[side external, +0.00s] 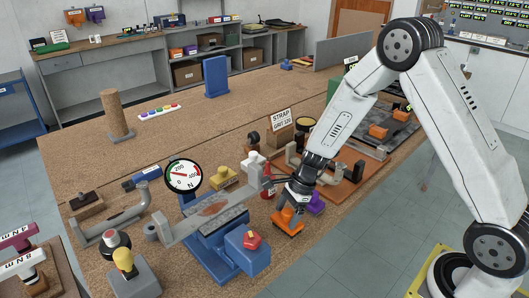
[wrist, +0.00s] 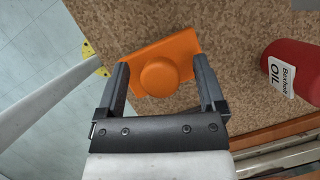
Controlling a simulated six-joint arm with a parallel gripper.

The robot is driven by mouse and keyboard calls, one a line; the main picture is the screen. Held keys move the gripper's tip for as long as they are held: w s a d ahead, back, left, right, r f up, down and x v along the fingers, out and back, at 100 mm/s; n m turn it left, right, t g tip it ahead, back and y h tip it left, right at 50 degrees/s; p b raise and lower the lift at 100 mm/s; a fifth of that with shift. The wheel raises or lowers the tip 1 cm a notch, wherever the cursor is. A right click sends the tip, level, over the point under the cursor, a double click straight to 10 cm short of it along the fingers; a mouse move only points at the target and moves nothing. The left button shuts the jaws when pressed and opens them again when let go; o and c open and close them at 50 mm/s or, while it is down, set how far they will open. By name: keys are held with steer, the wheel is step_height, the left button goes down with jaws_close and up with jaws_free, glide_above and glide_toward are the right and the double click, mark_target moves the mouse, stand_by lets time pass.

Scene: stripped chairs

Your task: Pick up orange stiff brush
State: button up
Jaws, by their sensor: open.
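The orange stiff brush (wrist: 165,72), an orange block with a round knob on top, lies on the brown speckled bench top near its edge in the wrist view. In the side view the orange brush (side external: 287,222) shows just below my gripper (side external: 293,203), partly hidden by it. In the wrist view my gripper (wrist: 160,72) is open, with one finger to the left of the knob and one to the right. The fingers overlap the block's sides in the picture; I cannot tell whether they touch it.
The bench's back middle is fairly clear.

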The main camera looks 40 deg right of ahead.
jaws_close()
steer(key=shift+r, duration=0.15)
stand_by(0.4)
steer(key=shift+r, duration=0.8)
steer(key=s+r, duration=1.1)
steer(key=s, duration=0.3)
steer(key=shift+d, duration=0.15)
